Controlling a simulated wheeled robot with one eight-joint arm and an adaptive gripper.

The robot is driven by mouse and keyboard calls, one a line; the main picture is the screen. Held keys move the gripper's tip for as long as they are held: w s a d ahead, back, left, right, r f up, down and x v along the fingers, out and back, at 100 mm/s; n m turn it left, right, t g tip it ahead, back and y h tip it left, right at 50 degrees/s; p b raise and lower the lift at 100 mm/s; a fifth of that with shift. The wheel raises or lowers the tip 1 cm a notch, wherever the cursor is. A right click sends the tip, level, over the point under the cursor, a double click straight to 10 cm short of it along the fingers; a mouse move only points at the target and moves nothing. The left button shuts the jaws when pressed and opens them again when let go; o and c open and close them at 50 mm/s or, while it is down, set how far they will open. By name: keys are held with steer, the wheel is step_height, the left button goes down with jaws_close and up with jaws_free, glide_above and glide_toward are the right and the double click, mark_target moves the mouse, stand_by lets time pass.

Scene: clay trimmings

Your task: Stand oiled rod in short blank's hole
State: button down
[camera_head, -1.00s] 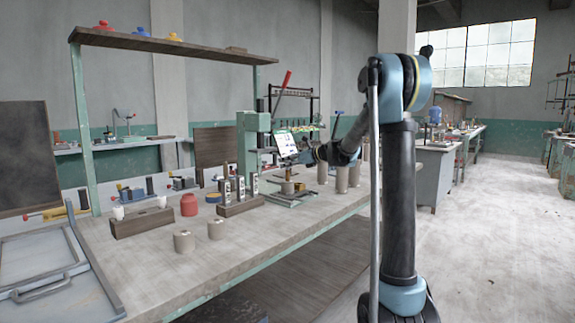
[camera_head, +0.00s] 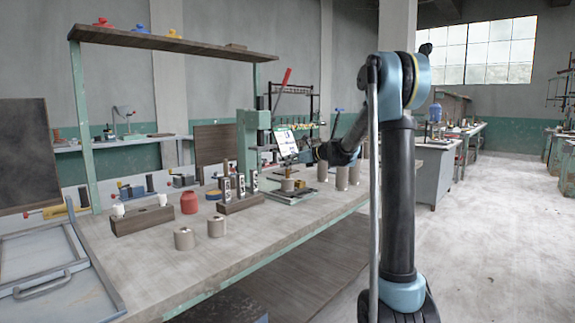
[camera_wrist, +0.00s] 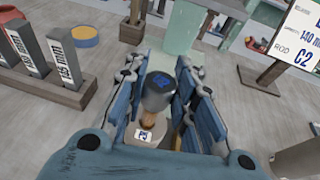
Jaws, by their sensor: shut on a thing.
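My gripper (camera_wrist: 166,100) has its blue fingers closed around a dark grey cylindrical piece with a blue mark on its end (camera_wrist: 158,90), which I take to be the rod. A brownish section and a small white label (camera_wrist: 143,135) show below it; the label is hard to read. In the head view my gripper (camera_head: 290,164) is small, beside the green press and above a short cylinder (camera_head: 288,185) on a low plate. I cannot tell whether the held piece touches anything below. Two short grey cylinders (camera_head: 184,238) (camera_head: 216,227) with small top features stand at the bench front.
A wooden rack (camera_head: 240,204) holds several upright gauge blocks marked in mm. Several taller grey cylinders (camera_head: 342,178) stand right of the press (camera_head: 249,150). A card (camera_wrist: 296,40) reads 140 mm and ROD C2. A red jar (camera_head: 189,204) stands left.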

steer(key=shift+f, duration=0.4)
stand_by(0.4)
steer(key=c, duration=1.2)
jaws_free()
steer(key=shift+c, duration=0.2)
